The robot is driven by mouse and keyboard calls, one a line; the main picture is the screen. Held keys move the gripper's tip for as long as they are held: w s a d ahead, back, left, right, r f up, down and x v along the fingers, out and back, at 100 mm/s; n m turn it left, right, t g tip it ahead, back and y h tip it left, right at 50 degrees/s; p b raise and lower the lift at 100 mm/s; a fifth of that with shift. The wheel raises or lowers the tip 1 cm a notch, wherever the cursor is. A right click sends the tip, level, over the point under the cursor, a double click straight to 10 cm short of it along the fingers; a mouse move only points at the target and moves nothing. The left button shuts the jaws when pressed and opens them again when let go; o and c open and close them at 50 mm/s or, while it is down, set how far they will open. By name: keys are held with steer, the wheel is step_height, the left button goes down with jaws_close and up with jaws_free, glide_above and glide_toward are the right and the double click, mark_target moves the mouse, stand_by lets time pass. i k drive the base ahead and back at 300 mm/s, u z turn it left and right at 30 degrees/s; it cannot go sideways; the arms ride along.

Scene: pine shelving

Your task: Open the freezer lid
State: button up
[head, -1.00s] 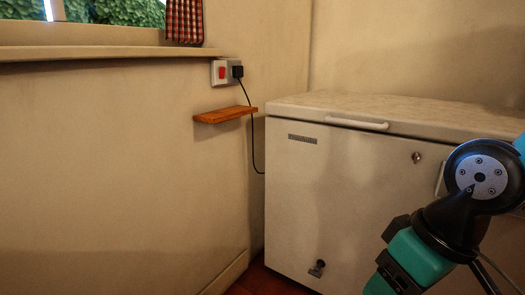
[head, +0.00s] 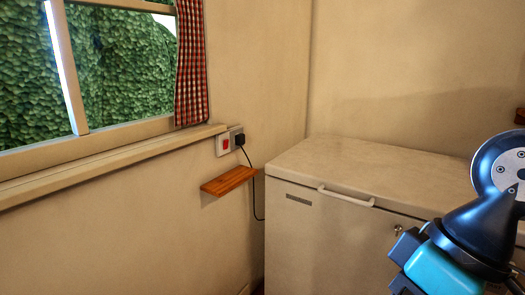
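A white chest freezer (head: 330,240) stands in the corner at the middle right of the head view. Its lid (head: 375,170) is flat and closed. A white bar handle (head: 345,196) runs along the lid's front edge. A small lock (head: 398,230) is on the front, right of the handle. My arm, black and teal, covers the freezer's right part at the right edge of the view. The fingers of my gripper do not show, so I cannot see whether they are open or shut.
A small wooden shelf (head: 228,181) juts from the wall left of the freezer. A window (head: 120,65) with a checked curtain (head: 190,65) and a sill (head: 110,165) is at left.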

mark_target(424, 185)
steer(key=u, duration=0.55)
steer(key=k, duration=1.25)
steer(key=z, duration=0.25)
steer(key=i, duration=0.6)
steer(key=z, duration=0.5)
steer(key=i, duration=1.15)
steer(key=u, duration=0.8)
